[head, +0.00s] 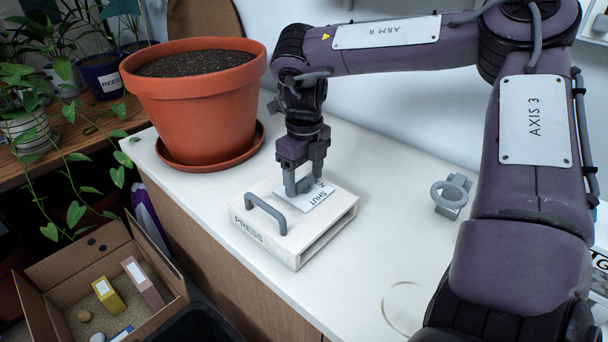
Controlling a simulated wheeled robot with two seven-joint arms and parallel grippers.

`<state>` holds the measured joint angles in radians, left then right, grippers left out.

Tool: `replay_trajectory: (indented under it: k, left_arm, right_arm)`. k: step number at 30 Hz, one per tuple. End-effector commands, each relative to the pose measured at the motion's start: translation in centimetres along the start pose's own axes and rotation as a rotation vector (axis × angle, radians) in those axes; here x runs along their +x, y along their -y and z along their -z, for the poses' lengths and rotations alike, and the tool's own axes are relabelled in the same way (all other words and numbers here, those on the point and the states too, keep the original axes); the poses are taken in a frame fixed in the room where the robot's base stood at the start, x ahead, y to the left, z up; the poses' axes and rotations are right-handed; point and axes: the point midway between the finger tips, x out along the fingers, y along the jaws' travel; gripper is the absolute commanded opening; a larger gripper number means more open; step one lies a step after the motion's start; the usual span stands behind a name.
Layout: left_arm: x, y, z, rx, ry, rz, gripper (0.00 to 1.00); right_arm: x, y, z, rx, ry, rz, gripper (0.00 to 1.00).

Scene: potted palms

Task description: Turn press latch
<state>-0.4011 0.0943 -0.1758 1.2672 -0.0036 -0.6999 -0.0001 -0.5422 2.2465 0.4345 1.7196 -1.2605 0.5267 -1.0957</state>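The press (262,229) is a flat white box on the white counter, marked PRESS on its front edge. A grey bar handle (266,213) stands on its top at the left. A white label plate (322,198) with SHUT on it lies on top toward the back; the rest of its lettering is partly covered. My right gripper (304,180) points down over this plate. Its two fingers sit on either side of a small grey latch (304,186) and appear to touch it. The fingers partly hide the latch. My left gripper is not in view.
A large terracotta pot (195,105) of soil stands on its saucer (176,163) close behind the press on the left. A grey ring fitting (451,193) is on the counter to the right. An open cardboard box (62,262) sits lower left. The counter between press and ring is clear.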

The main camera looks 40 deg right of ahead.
Motion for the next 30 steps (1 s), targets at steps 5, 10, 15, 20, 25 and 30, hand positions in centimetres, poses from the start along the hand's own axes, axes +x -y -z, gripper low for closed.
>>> replay_trajectory:
  k: [5, 10, 15, 20, 25, 30]
  left_arm:
    - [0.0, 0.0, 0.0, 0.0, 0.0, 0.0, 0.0]
    - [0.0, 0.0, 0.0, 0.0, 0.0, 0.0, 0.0]
    - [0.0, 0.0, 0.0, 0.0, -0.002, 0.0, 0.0]
    - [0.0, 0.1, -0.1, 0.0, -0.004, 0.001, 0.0]
    - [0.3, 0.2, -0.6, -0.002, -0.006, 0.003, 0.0]
    - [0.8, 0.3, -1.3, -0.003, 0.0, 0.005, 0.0]
  right_arm:
    - [0.0, 0.0, 0.0, 0.0, 0.0, 0.0, 0.43]
    - [0.0, 0.0, 0.0, 0.0, 0.0, 0.0, 0.28]
    - [-0.1, 0.0, 0.0, 0.016, 0.0, 0.001, 0.28]
    - [-0.1, 0.0, 0.0, 0.072, 0.001, 0.002, 0.28]
    - [-0.2, 0.1, -0.1, 0.184, 0.001, 0.002, 0.28]
    - [-0.2, 0.1, -0.1, 0.336, 0.002, 0.003, 0.28]
